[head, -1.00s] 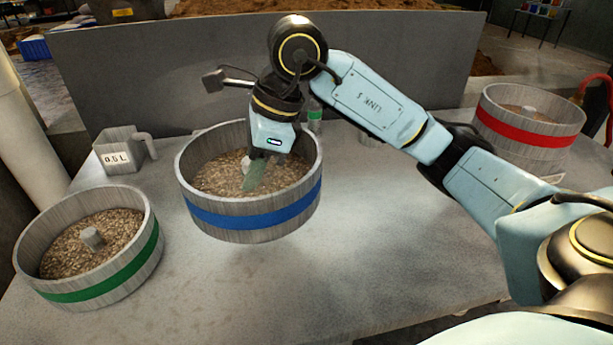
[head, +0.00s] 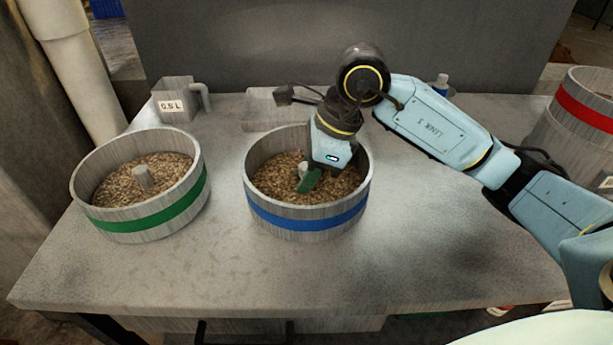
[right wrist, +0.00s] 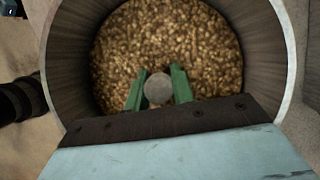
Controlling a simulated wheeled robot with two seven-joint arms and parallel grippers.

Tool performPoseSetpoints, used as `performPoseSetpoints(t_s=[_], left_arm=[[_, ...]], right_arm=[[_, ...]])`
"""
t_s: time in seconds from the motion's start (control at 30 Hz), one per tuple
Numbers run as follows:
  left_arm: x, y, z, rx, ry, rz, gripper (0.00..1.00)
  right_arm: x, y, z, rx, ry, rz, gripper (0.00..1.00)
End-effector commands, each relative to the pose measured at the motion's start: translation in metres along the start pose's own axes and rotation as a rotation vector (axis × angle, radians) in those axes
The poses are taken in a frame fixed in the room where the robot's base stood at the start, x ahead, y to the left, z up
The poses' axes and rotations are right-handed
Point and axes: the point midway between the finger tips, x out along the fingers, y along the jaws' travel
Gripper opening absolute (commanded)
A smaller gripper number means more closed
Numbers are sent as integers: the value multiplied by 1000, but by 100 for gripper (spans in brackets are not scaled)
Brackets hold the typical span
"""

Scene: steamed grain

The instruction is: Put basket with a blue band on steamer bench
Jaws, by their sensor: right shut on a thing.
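The basket with a blue band (head: 308,219) is a grey round tub of grain at the middle of the table in the head view. My right gripper (head: 306,178) reaches down inside it, its green fingers shut on the basket's central post. In the right wrist view the gripper (right wrist: 159,90) has a finger on each side of the round post top (right wrist: 158,88), with grain (right wrist: 165,40) around it. Whether the basket touches the table or hangs just above it I cannot tell. My left gripper is not in view. I cannot identify the steamer bench for certain.
A green-banded basket (head: 145,222) of grain stands to the left, and a red-banded basket (head: 585,108) at the far right. A measuring jug marked 0.5 L (head: 175,100) stands at the back left. The table front (head: 300,280) is clear. A grey panel (head: 340,40) rises behind.

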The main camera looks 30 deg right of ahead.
Motion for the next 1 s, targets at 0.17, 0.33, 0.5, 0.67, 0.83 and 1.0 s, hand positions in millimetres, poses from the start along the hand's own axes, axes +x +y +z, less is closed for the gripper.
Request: performPoseSetpoints(t_s=[0.17, 0.33, 0.5, 0.67, 0.83, 1.0], left_arm=[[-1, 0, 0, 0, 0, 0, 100], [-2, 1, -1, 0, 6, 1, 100], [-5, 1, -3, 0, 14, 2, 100], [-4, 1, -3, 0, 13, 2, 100], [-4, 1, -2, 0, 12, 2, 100], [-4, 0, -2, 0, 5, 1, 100]], right_arm=[[-2, -1, 2, -1, -6, -5, 0], [0, -1, 1, -1, -6, -5, 0], [1, 0, 0, 0, -1, -1, 36], [1, 0, 0, 0, -1, -1, 46], [1, 0, 0, 0, 0, -1, 46], [-7, -1, 1, 0, 0, -3, 46]])
